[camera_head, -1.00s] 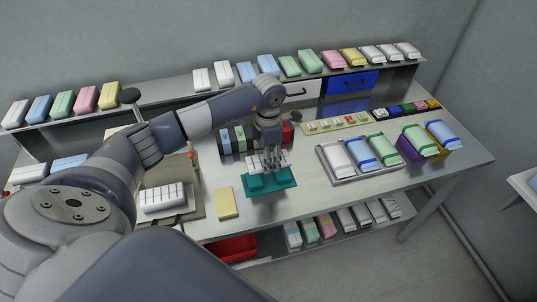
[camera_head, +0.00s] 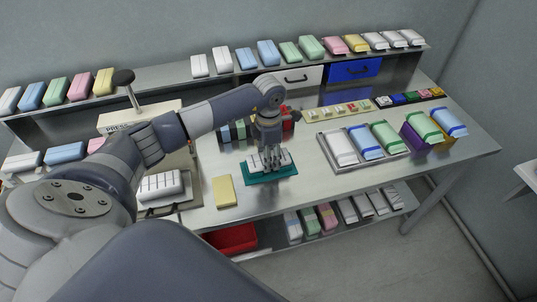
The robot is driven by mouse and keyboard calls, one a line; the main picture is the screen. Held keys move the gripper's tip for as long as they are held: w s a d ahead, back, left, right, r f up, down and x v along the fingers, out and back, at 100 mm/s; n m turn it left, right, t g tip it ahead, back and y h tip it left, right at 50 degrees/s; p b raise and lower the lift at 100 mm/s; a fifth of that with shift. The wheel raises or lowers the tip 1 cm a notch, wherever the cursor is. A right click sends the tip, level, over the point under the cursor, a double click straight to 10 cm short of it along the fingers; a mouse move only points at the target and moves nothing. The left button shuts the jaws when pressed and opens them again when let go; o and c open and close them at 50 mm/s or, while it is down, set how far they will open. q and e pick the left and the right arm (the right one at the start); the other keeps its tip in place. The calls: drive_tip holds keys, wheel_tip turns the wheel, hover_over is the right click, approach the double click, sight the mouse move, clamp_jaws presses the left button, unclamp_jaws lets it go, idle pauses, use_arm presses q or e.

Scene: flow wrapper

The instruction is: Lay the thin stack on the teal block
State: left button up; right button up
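The teal block (camera_head: 288,171) lies on the table, right of the yellow pad. The thin stack (camera_head: 254,160), white and banded, sits over the teal block, low against it. From this angle I cannot tell whether it fully rests on it. My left gripper (camera_head: 269,165) reaches down from above with its fingers around the middle of the stack, and appears shut on it. The fingers hide part of the stack and block. My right gripper is not in view.
A yellow pad (camera_head: 224,191) lies to the left. A press (camera_head: 145,112) with a white bundle (camera_head: 161,185) stands further left. A grey tray (camera_head: 398,153) of wrapped packs is at the right. Dark-banded packs (camera_head: 226,134) stand behind the gripper. A red bin (camera_head: 232,239) is below.

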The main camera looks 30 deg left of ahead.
use_arm(q)
drive_tip(key=shift+f, duration=0.2)
idle(0.4)
drive_tip(key=o, duration=0.8)
drive_tip(key=shift+o, duration=0.2)
drive_tip(key=shift+r, duration=0.15)
wheel_tip(320, 180, up, 12)
drive_tip(key=shift+d+f, duration=0.1)
drive_tip(key=shift+f, duration=0.1)
